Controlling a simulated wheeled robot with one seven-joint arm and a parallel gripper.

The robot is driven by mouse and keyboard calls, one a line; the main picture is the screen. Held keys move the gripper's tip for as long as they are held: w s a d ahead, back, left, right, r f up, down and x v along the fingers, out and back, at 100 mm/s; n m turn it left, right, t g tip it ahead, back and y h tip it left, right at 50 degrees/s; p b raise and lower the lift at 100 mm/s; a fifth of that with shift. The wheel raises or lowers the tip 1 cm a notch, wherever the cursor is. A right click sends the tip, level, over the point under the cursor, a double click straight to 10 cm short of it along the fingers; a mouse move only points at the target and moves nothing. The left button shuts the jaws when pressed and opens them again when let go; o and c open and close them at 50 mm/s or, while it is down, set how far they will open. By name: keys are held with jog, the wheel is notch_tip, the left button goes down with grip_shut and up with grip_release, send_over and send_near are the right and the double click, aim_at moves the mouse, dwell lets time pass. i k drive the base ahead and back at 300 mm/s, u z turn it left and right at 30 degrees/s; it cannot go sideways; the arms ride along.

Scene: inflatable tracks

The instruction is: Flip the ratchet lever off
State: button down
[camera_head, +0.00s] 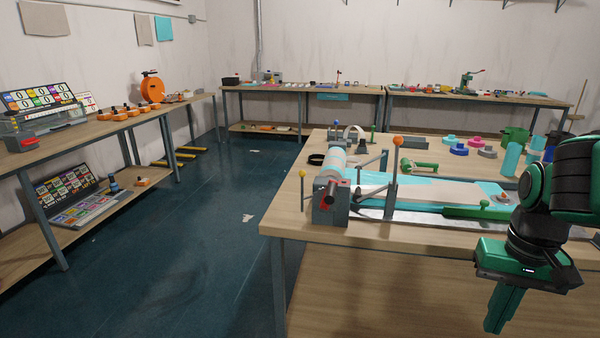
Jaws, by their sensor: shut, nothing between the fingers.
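My gripper (494,328) hangs at the lower right, in front of the near bench's front edge. Its green fingers point down, shut and empty, apart from everything on the bench. A roller device (332,200) with grey end blocks stands at the near bench's left corner. A shorter lever (303,186) with a yellow knob stands at the device's left end. I cannot tell which one is the ratchet lever. A red part (328,198) shows on the near end block.
A teal and beige strip (430,192) runs right along the near bench (310,232), with a green handle (478,211) beside it. Blue and pink round parts (475,143) and teal cylinders (511,158) stand behind. The dark floor (215,240) is mostly clear on the left.

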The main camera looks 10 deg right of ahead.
aim_at(302, 172)
jog(key=z, duration=0.55)
jog(key=k, duration=1.3)
jog(key=i, duration=0.85)
jog(key=u, duration=1.15)
jog(key=i, duration=0.8)
jog(key=u, duration=0.35)
